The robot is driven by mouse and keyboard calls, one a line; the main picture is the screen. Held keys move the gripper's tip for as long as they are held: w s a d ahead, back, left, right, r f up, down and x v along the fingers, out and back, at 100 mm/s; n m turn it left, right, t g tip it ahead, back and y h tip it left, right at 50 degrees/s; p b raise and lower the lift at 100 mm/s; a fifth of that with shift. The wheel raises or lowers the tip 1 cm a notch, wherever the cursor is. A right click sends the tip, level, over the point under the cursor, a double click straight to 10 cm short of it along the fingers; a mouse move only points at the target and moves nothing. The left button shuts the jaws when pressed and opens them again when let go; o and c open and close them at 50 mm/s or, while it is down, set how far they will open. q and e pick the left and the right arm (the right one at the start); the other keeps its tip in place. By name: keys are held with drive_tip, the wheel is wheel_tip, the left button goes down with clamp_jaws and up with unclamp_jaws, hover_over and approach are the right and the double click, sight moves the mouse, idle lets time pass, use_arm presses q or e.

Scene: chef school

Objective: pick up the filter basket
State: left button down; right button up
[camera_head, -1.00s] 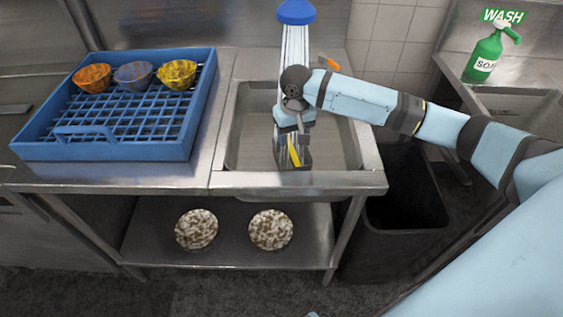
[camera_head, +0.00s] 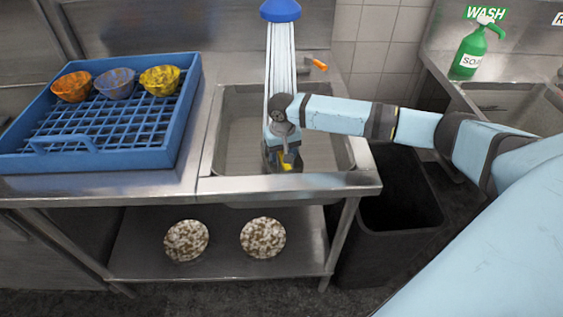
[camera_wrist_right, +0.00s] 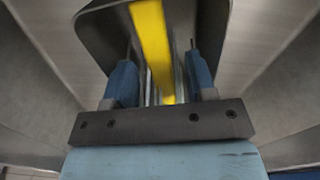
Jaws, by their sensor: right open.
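The filter basket appears to be the dark container with a yellow strip-like handle (camera_head: 288,159) inside the sink. In the right wrist view its dark grey wall (camera_wrist_right: 95,42) rises around the far end of my fingers. The yellow handle (camera_wrist_right: 153,45) runs between the two blue fingers of my right gripper (camera_wrist_right: 161,68), with gaps on both sides. My right gripper (camera_head: 281,157) is open and points down into the sink at the basket. Most of the basket is hidden by my gripper in the head view. My left gripper is in neither view.
The steel sink (camera_head: 328,142) surrounds my right gripper, with an orange-handled tap (camera_head: 319,65) behind. A blue dish rack (camera_head: 95,162) with three bowls stands left. A dark bin (camera_head: 400,205) is right of the counter. Two speckled round items lie on the lower shelf (camera_head: 213,238).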

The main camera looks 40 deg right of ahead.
drive_tip(key=f, duration=0.4)
drive_tip(key=shift+w, duration=0.2)
drive_tip(key=shift+c, duration=0.5)
clamp_jaws()
drive_tip(key=shift+r, duration=0.15)
